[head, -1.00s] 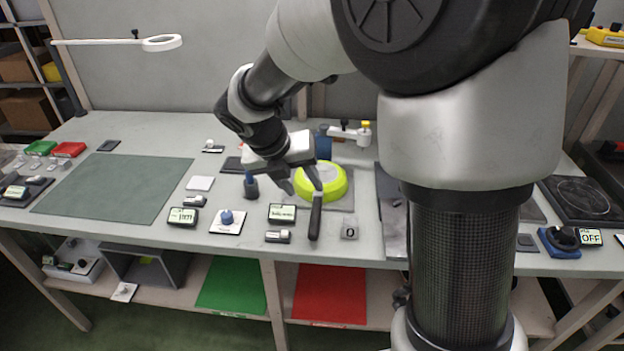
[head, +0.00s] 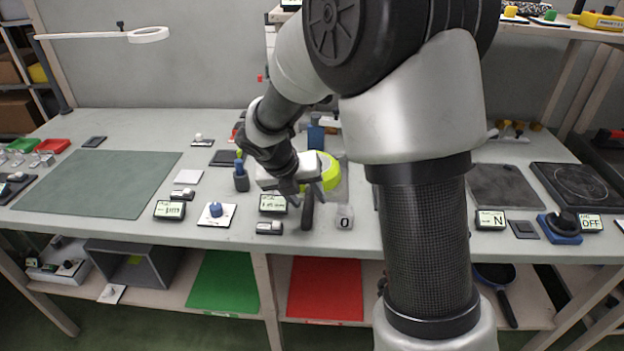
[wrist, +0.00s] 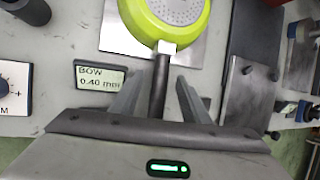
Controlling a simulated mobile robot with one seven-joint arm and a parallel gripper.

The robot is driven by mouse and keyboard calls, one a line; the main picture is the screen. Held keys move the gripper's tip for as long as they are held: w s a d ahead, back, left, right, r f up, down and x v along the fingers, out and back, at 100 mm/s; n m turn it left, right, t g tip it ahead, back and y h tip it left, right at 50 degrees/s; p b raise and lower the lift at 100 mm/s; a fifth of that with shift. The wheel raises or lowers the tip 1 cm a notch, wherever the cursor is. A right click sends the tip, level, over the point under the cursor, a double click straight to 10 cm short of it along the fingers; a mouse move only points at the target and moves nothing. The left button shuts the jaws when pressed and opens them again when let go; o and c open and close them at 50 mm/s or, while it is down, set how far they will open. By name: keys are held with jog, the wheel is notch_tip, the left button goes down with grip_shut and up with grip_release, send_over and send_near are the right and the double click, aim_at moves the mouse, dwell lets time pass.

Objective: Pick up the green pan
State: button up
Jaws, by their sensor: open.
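The green pan (head: 331,172) lies on the worktop, a grey dotted disc facing up inside its bright green side. Its black handle (head: 308,210) points toward the front edge. My gripper (head: 304,192) is open, low over the handle and in front of the pan body, partly hiding the pan. In the wrist view the pan (wrist: 196,32) is at the top, and the handle (wrist: 158,90) runs down between the two spread fingers of my gripper (wrist: 160,82). Gaps show on both sides of the handle. I cannot tell the fingers' exact height around it.
A "BOW" display (wrist: 101,80) stands just left of the fingers. A blue knob on a white plate (head: 216,212) and a dark cup (head: 241,180) are to the left. A green mat (head: 100,182) lies clear farther left.

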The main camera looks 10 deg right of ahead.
jog(key=shift+f, duration=0.2)
dwell(0.6)
grip_shut()
